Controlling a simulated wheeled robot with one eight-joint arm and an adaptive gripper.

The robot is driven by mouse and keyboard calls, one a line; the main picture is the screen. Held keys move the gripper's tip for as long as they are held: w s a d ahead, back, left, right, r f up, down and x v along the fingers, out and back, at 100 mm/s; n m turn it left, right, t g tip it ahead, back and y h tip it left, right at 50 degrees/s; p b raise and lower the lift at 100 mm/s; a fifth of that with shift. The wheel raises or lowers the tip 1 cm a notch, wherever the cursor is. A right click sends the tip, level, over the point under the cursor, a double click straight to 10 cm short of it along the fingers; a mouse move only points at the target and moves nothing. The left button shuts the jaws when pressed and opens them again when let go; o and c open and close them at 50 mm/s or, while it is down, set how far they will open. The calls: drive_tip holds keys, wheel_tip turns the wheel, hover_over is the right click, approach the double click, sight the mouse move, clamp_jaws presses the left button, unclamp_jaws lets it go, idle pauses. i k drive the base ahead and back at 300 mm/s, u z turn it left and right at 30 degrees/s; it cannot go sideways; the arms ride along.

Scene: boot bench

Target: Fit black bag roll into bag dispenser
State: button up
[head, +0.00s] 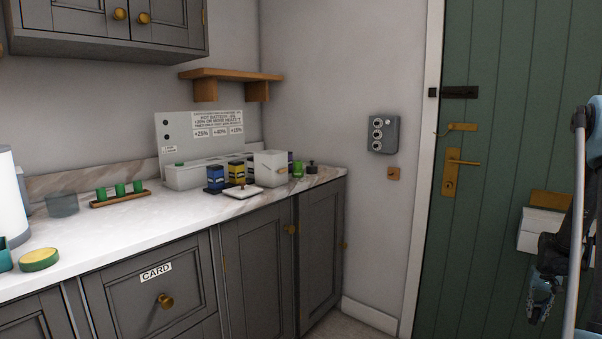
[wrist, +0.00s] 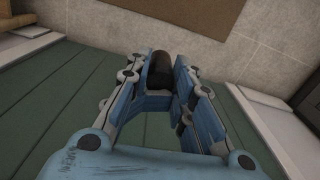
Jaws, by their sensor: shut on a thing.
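My gripper (head: 540,305) hangs at the right edge of the head view, in front of the green door. In the wrist view my gripper (wrist: 167,82) is shut on the black bag roll (wrist: 160,61), a dark cylinder between the blue fingers near their tips. The roll cannot be made out in the head view. I cannot tell for certain which thing is the bag dispenser.
A white box with a wooden top (head: 540,230) shows at the door, partly behind my arm. A grey switch box (head: 383,134) is on the wall.

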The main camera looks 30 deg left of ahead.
sight(298, 169)
drive_tip(key=u, duration=0.1)
drive_tip(key=k, duration=1.1)
drive_tip(key=u, duration=1.3)
drive_tip(key=i, duration=0.8)
